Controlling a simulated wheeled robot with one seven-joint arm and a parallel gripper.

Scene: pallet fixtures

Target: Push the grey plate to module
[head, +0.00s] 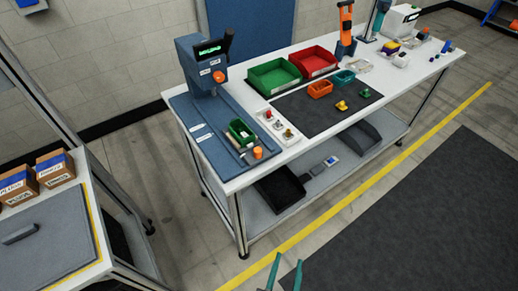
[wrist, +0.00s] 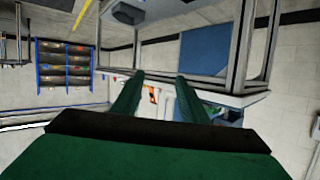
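A grey plate (head: 50,247) with a dark bar handle (head: 20,234) lies flat on the white table at the lower left of the head view, cut off by the picture edge. No thing is clearly marked as the module; a blue station (head: 206,66) with a green display and an orange knob stands on a blue base (head: 205,125) at the workbench's left end. My gripper (head: 283,262) is at the bottom middle of the head view, over the floor, apart from both tables. Its green fingers (wrist: 160,80) are spread and empty in the wrist view.
A yellow strip (head: 100,232) edges the plate's table. Small cartons (head: 57,166) stand behind the plate. The long workbench (head: 222,180) carries green and red bins (head: 273,77). A floor gap separates the tables. The dark floor mat (head: 410,225) at lower right is clear.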

